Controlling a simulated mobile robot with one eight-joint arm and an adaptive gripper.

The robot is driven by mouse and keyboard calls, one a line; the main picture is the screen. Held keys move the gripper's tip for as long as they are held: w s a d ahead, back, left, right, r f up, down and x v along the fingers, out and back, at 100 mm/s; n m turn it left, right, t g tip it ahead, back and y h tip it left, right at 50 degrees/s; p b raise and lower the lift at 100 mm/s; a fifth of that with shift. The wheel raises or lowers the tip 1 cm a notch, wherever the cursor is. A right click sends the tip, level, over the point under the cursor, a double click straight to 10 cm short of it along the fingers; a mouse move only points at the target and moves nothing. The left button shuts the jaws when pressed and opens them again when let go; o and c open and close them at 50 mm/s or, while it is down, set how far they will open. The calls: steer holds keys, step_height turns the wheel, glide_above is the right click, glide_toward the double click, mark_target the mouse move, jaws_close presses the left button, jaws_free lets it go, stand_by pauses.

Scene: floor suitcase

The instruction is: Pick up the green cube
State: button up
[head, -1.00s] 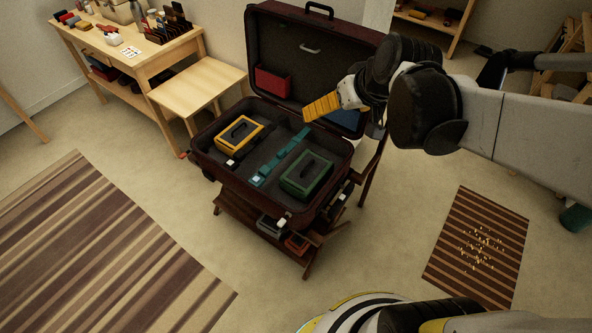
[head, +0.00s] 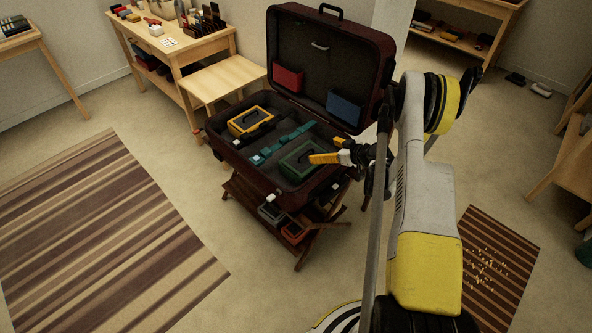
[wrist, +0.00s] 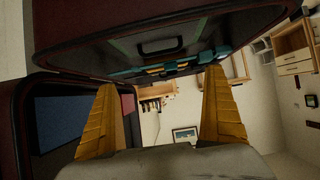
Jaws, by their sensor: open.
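A green box-shaped case with a dark handle (head: 296,163) lies in the right part of the open suitcase's base (head: 262,178). It is the nearest match to a green cube; no plain green cube stands out. My gripper (head: 325,158) reaches in from the right, its yellow fingers overlapping the case's right side in the head view. I cannot tell how far apart they are. In the wrist view my gripper (wrist: 160,80) is open and empty, with a finger on each side. The green case (wrist: 160,46) shows tilted beyond the fingertips.
The suitcase's raised lid (head: 328,62) holds a red box (head: 288,78) and a blue box (head: 345,108). A yellow case (head: 250,121) and a teal strip (head: 283,142) lie beside the green case. The suitcase rests on a dark wooden stand (head: 245,202). Open floor lies in front.

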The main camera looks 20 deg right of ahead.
mark_target(307, 158)
steer(key=w+f, duration=0.1)
steer(key=w+a+f+b, duration=0.1)
steer(key=f, duration=0.1)
steer(key=w+a+f, duration=0.1)
steer(key=w+f, duration=0.1)
steer(key=shift+f+b, duration=0.1)
steer(key=shift+b, duration=0.3)
steer(key=b+x, duration=0.1)
steer(key=x, duration=0.1)
steer(key=b+x, duration=0.1)
steer(key=x, duration=0.1)
steer(key=shift+a+f+b, duration=0.1)
steer(key=shift+f+b, duration=0.25)
steer(key=shift+f, duration=0.05)
steer(key=shift+w+a+f, duration=0.1)
steer(key=shift+w, duration=0.2)
steer(key=c, duration=1.3)
